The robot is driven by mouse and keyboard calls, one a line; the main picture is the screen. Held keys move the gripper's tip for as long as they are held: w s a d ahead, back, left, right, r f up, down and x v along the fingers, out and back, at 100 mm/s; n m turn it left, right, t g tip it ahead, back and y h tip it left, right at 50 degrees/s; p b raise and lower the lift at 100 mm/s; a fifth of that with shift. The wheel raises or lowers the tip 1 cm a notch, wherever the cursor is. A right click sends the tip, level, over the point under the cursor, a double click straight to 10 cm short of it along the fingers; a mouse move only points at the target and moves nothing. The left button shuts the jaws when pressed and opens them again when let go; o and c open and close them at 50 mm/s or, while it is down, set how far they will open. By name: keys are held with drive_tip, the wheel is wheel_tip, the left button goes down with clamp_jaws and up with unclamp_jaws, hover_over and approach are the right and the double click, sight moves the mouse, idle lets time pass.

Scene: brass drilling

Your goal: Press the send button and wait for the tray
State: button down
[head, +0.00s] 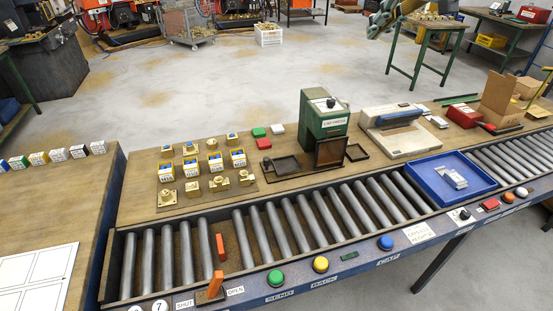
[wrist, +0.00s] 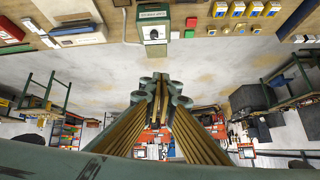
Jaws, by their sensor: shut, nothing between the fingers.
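The green send button (head: 275,279) is on the front rail of the roller conveyor, above its SEND label. The blue tray (head: 486,184) sits on the rollers at the right, with a pale packet (head: 452,177) in it. My gripper (wrist: 160,82) is in the wrist view, its fingers together and empty. It is apart from the bench, which shows along the top of that view. The send button cannot be made out in the wrist view.
A yellow BACK button (head: 320,264) and blue CAP button (head: 385,242) share the rail. An orange lever (head: 215,285) stands between SHUT and OPEN labels. A green cap press (head: 324,118) and brass parts (head: 193,190) stand behind the conveyor. Rollers left of the tray are clear.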

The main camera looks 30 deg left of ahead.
drive_tip(key=s+a+f+n+g+h, duration=0.1)
drive_tip(key=s+a+f+n, duration=0.25)
drive_tip(key=f, duration=0.35)
drive_tip(key=s+a+f+n+g, duration=0.1)
drive_tip(key=s+a+f+n, duration=0.15)
drive_tip(key=s+f, duration=0.3)
drive_tip(key=s+a+f+n+g+h, duration=0.15)
drive_tip(key=s+a+f, duration=0.25)
drive_tip(key=f, duration=0.4)
drive_tip(key=n+g+h, duration=0.3)
drive_tip(key=n+h, duration=0.1)
drive_tip(key=n, duration=0.9)
hover_over(276, 276)
wheel_tip(276, 276, down, 20)
drive_tip(key=shift+r+b, duration=0.25)
drive_tip(key=shift+b, duration=0.15)
drive_tip(key=shift+a, duration=0.1)
drive_tip(key=shift+f, duration=0.1)
drive_tip(key=shift+f+b, duration=1.6)
drive_tip(key=shift+f, duration=5.5)
